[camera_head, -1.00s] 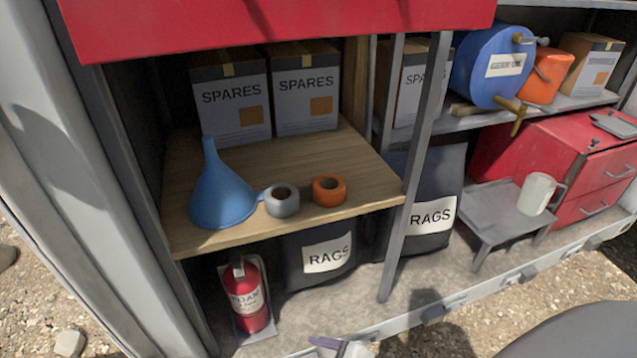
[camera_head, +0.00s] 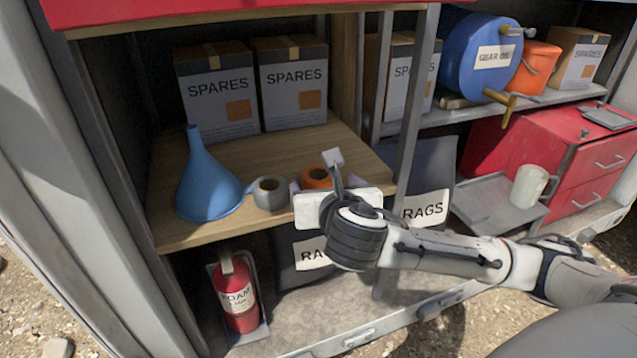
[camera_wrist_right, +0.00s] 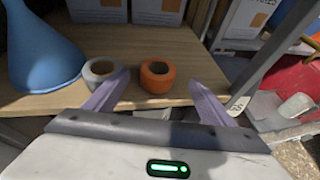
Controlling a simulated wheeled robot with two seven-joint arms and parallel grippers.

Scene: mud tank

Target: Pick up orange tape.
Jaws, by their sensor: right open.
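The orange tape (camera_head: 315,178) lies flat on the wooden shelf, partly hidden behind my right gripper in the head view. In the right wrist view the orange tape (camera_wrist_right: 157,76) shows whole, between and beyond the two fingers. My right gripper (camera_wrist_right: 155,92) is open and empty at the shelf's front edge. In the head view the right gripper (camera_head: 318,178) covers part of the tape. A grey tape roll (camera_head: 269,192) sits just left of the orange tape; it also shows near the left finger in the wrist view (camera_wrist_right: 104,72). My left gripper is not in view.
A blue funnel (camera_head: 207,185) stands left of the tapes on the wooden shelf (camera_head: 185,233). Spares boxes (camera_head: 217,95) stand behind. A grey post (camera_head: 408,110) rises right of the shelf. A red extinguisher (camera_head: 238,295) and rags bags (camera_head: 428,170) are lower down.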

